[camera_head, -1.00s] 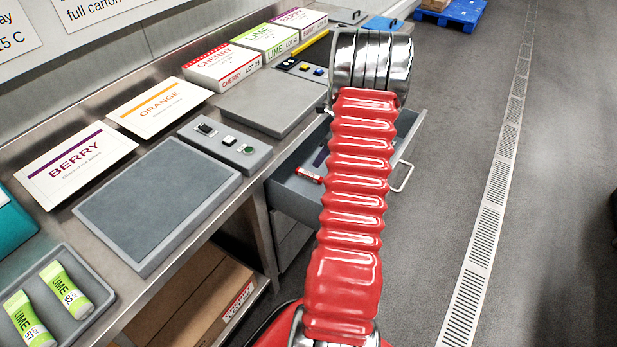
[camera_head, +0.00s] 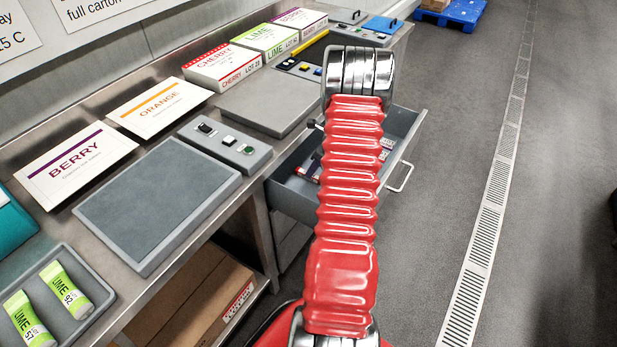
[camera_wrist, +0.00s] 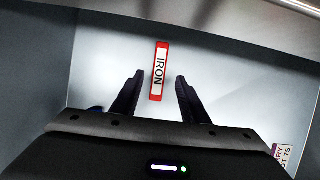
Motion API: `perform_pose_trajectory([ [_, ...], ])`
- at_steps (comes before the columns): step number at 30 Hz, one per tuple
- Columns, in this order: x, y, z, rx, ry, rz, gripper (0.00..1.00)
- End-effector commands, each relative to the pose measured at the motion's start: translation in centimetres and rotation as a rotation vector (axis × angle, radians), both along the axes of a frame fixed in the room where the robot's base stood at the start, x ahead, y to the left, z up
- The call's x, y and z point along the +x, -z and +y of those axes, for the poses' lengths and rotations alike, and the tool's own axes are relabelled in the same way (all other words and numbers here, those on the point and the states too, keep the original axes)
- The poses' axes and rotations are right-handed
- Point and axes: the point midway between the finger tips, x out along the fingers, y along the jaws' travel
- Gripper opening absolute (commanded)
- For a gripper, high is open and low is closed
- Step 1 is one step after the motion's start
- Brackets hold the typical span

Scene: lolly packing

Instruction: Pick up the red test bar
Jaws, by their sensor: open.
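The red test bar (camera_wrist: 154,85), with a white label reading IRON, lies on the drawer's pale floor in the wrist view. My gripper (camera_wrist: 159,78) is open, with one dark finger on each side of the bar. Gaps show between the bar and both fingers, so neither grips it. The height of the fingertips above the floor is hard to tell. In the head view my red-sleeved arm hides most of the open drawer (camera_head: 289,196) and my gripper.
Drawer walls stand close around my gripper. A purple-and-white berry label (camera_wrist: 283,154) lies at the lower right of the wrist view, and part of a blue item (camera_wrist: 96,109) shows at left. The metal counter (camera_head: 60,222) holds cartons, pads and button boxes beside the drawer.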

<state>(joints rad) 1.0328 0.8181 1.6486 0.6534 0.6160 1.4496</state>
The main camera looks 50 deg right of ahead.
Motion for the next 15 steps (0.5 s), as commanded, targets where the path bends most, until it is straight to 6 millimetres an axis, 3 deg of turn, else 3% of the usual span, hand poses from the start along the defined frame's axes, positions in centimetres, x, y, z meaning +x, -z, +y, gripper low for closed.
perform_pose_trajectory([
  [7,1.3,2.9,0.4,0.002,-0.001,0.001,0.41],
  [15,1.6,3.6,0.4,0.0,0.0,0.0,0.41],
])
